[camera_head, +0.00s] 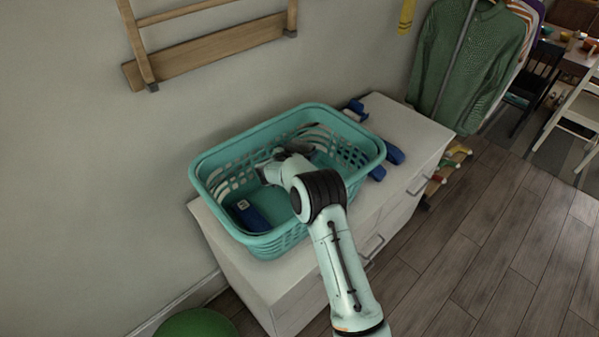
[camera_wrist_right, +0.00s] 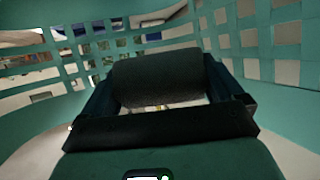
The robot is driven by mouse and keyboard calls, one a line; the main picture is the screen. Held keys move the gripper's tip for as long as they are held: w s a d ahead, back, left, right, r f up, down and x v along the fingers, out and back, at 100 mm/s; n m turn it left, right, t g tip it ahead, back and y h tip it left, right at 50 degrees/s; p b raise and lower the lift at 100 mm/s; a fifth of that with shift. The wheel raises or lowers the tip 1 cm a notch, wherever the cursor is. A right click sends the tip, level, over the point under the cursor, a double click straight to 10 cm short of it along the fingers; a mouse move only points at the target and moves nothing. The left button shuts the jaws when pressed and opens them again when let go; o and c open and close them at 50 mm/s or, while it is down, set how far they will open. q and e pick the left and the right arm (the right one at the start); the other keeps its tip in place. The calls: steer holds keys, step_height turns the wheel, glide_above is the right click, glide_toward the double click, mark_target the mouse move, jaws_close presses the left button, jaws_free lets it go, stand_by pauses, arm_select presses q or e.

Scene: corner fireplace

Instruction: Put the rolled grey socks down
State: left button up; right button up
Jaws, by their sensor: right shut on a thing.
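The rolled grey socks (camera_wrist_right: 158,80) are a dark grey roll between the two fingers of my right gripper (camera_wrist_right: 160,92) in the right wrist view. The gripper is shut on them. In the head view my right gripper (camera_head: 274,168) reaches down inside a teal laundry basket (camera_head: 225,149), whose slotted walls surround it. The hand and wrist largely hide the socks there. I cannot tell whether the roll touches the basket floor. My left gripper is not in view.
The basket stands on a white chest of drawers (camera_head: 415,130) against the wall. A dark blue item (camera_head: 250,215) lies in the basket's near left corner. Blue objects (camera_head: 393,154) lie right of the basket. A green round thing (camera_head: 197,323) is on the floor.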

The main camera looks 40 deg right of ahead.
step_height(320, 180, down, 9)
steer(key=shift+f, duration=0.1)
stand_by(0.4)
steer(key=shift+f, duration=0.1)
steer(key=shift+f, duration=0.5)
steer(key=o, duration=0.7)
steer(key=shift+f, duration=0.1)
steer(key=shift+c, duration=0.2)
steer(key=shift+r, duration=0.45)
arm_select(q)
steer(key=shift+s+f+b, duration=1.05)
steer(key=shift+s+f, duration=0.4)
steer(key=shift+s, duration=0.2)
arm_select(e)
steer(key=v, duration=1.2)
steer(key=shift+r, duration=0.2)
